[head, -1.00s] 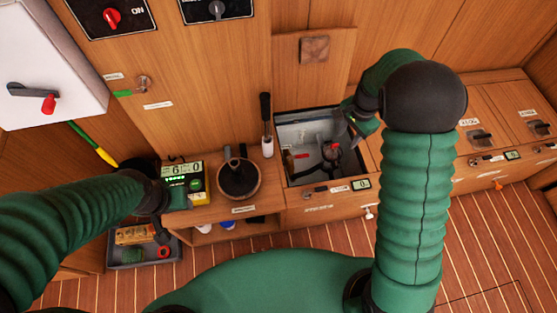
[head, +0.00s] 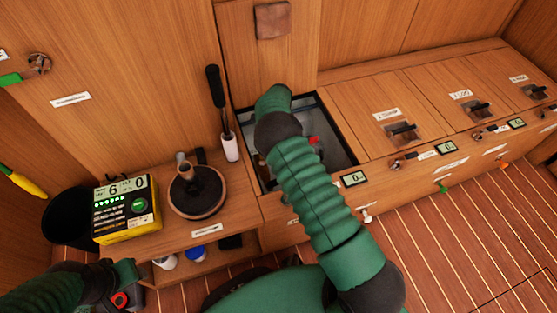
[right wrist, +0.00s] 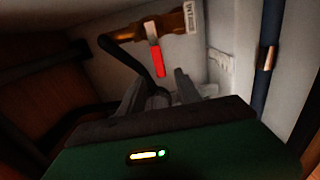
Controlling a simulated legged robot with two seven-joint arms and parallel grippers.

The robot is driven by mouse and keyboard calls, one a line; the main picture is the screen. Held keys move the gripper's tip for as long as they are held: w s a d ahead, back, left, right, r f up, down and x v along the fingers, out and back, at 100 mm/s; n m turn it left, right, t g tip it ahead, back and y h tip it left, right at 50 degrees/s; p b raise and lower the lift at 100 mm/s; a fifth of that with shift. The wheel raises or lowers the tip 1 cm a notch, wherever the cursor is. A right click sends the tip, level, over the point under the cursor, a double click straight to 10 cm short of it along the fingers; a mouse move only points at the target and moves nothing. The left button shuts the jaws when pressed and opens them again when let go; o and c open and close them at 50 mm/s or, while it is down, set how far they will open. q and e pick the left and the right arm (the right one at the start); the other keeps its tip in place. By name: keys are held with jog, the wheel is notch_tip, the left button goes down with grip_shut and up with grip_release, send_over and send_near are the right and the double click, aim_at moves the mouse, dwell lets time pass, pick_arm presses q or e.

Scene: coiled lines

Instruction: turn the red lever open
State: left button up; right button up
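A red lever (right wrist: 157,60) hangs down from a brass valve body (right wrist: 152,25) with a white label in the right wrist view. A bit of red (head: 313,140) shows inside the open compartment in the head view. My right gripper (right wrist: 158,86) has its two grey fingers apart, with nothing seen between them. The lever appears just beyond and above the fingertips; I see no contact. In the head view my right arm reaches into the compartment and hides that gripper. My left gripper (head: 126,273) is at the lower left, away from the valve; its fingers are unclear.
The open compartment (head: 350,162) has tight walls around my right arm. A dark hose and a blue pipe (right wrist: 268,55) flank the valve. A black-and-white handle (head: 229,147), a round winch-like drum (head: 196,192) and a yellow meter (head: 125,209) stand to the left. Closed lids lie right.

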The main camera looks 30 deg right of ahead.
notch_tip(320, 180, down, 6)
jog(key=b, duration=0.2)
jog(key=shift+f+b, duration=0.25)
jog(key=shift+b, duration=0.1)
pick_arm(q)
jog(key=x, duration=0.3)
jog(key=shift+s+f, duration=0.35)
jog(key=shift+f, duration=0.1)
pick_arm(e)
jog(key=shift+r, duration=0.1)
grip_shut()
